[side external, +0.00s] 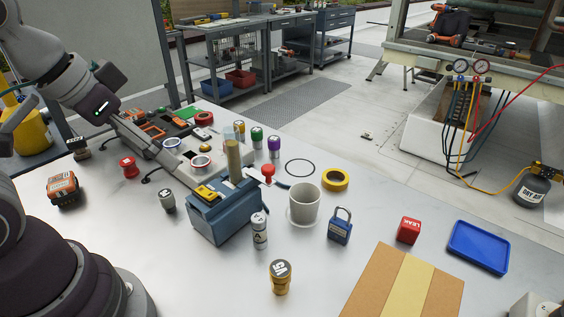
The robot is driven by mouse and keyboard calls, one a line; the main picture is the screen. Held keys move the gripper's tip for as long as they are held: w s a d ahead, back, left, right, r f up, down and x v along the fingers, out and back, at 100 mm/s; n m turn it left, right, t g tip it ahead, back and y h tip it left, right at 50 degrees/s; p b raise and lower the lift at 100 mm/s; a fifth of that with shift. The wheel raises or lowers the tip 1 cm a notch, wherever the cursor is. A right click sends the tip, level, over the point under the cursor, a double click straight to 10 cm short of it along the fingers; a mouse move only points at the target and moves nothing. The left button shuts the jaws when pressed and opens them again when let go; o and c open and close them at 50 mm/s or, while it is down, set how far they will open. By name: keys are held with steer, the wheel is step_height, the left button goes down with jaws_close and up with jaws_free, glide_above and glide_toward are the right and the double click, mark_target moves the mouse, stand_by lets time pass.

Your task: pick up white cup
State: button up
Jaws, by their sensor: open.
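My gripper (178,160) reaches in from the upper left, over the left part of the table. It is open and holds nothing that I can see. It is well left of the cup and apart from it, with the blue box between them. Its fingertips are hard to make out against the clutter behind.
The blue box (224,220) carries a yellow item and a wooden cylinder. A battery (260,231), a gold-brown weight (280,277), a blue padlock (340,226) and yellow tape (335,180) surround the cup. A cardboard box (372,283), red block (408,230) and blue tray (478,249) lie right.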

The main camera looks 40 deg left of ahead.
steer(key=o, duration=0.3)
steer(key=m+g+h, duration=0.4)
steer(key=m, duration=0.9)
glide_above(305, 194)
steer(key=s+a, duration=0.3)
steer(key=s, duration=0.1)
step_height(305, 194, down, 9)
steer(key=shift+m, duration=0.3)
steer(key=x, duration=0.7)
steer(key=d+x, duration=0.1)
steer(key=x, duration=0.2)
steer(key=shift+w, duration=0.25)
